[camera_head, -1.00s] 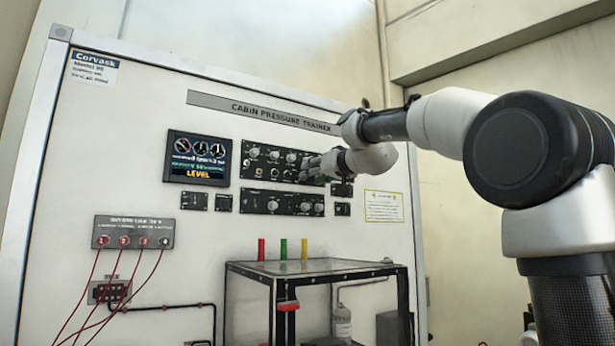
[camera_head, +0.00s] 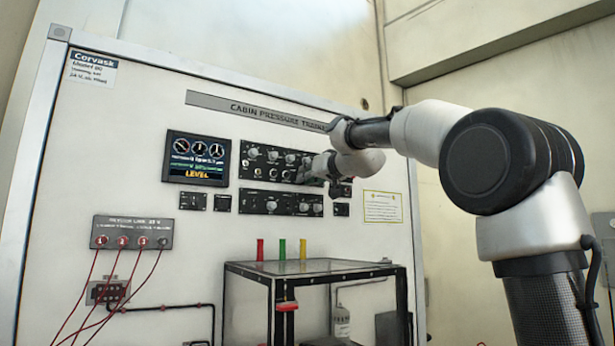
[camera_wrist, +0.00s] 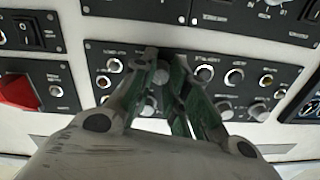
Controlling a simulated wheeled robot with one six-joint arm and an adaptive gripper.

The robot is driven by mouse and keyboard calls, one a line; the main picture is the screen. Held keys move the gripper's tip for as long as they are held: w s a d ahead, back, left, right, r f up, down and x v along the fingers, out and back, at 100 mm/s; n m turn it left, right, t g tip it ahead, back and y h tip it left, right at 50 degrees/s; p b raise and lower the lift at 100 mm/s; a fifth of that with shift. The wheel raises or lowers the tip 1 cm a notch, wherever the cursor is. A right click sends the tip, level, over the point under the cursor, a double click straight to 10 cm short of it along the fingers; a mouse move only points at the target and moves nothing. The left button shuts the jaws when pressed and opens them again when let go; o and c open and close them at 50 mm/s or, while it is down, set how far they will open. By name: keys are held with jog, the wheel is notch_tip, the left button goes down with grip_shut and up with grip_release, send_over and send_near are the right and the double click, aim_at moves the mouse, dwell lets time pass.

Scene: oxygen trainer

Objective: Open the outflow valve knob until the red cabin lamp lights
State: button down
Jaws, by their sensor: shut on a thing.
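The black upper control panel (camera_head: 268,162) on the trainer board carries several grey knobs and small switches. My gripper (camera_head: 308,172) is at the right end of this panel. In the wrist view my gripper (camera_wrist: 163,78) has its two fingers closed on either side of a grey round knob (camera_wrist: 160,75). The fingers cover the labels around it, so I cannot read which knob it is. I cannot make out a lit red cabin lamp in either view. The display (camera_head: 197,158) shows round gauges and the yellow word LEVEL.
A lower knob panel (camera_head: 281,203) sits just beneath. In the wrist view a red switch cover (camera_wrist: 18,90) stands out at the left. A dark-framed table (camera_head: 310,268) with red, green and yellow pegs stands below. Red cables hang from a jack box (camera_head: 132,232) at left.

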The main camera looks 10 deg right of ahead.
jog(key=m, duration=1.3)
jog(key=shift+f, duration=0.1)
dwell(0.6)
jog(key=c, duration=1.4)
grip_release()
jog(key=shift+o, duration=0.2)
jog(key=shift+s, duration=0.1)
